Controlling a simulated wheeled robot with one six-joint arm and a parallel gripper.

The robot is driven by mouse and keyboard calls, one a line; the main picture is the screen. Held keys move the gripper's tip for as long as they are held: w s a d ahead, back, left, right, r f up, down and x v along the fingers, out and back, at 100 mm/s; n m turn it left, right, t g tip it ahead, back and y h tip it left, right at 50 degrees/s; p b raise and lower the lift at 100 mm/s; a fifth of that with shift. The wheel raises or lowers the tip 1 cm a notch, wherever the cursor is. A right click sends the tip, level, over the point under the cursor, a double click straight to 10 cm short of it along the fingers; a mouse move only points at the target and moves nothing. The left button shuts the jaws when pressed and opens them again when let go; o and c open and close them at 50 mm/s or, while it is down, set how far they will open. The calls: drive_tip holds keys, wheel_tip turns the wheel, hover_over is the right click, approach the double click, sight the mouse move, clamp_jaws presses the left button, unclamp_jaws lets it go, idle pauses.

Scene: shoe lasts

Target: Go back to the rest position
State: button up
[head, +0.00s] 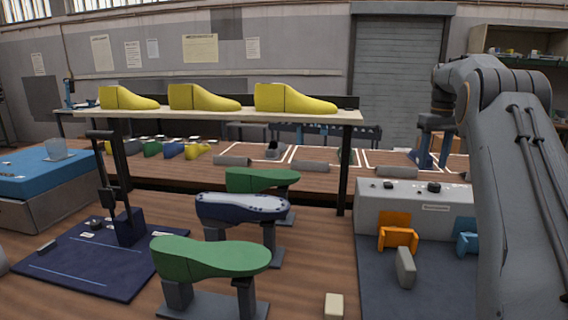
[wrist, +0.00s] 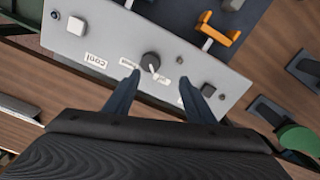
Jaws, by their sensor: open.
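My gripper (head: 430,163) hangs from my arm at the right in the head view, above a grey control box (head: 412,212). In the wrist view its two dark blue fingers (wrist: 160,80) are apart with nothing held between them. The control box (wrist: 95,65) lies beneath the fingers there, with a dark knob (wrist: 151,62) seen between the fingertips and a white square button (wrist: 76,26). Whether the fingers touch the box cannot be told.
A shelf (head: 225,113) holds three yellow shoe lasts (head: 290,98). Green lasts (head: 212,257) and a dark blue last (head: 242,207) stand on supports at the centre. An orange bracket (head: 396,233) is in front of the box. A blue-topped crate (head: 50,172) is at left.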

drive_tip(key=s+a+f, duration=0.1)
drive_tip(key=a, duration=0.3)
drive_tip(key=s+a+f, duration=0.1)
drive_tip(key=a, duration=0.3)
drive_tip(key=s+a+f, duration=0.1)
drive_tip(key=a, duration=0.3)
drive_tip(key=shift+s+f, duration=0.1)
drive_tip(key=shift+f, duration=0.3)
drive_tip(key=shift+m+t, duration=0.4)
drive_tip(key=s+a+f, duration=0.4)
drive_tip(key=s+a, duration=0.3)
drive_tip(key=s, duration=0.4)
drive_tip(key=s+a+f, duration=0.5)
drive_tip(key=s+a, duration=0.2)
drive_tip(key=s, duration=0.4)
drive_tip(key=s+a+f, duration=0.5)
drive_tip(key=s+a, duration=0.2)
drive_tip(key=s, duration=0.5)
drive_tip(key=shift+a, duration=0.35)
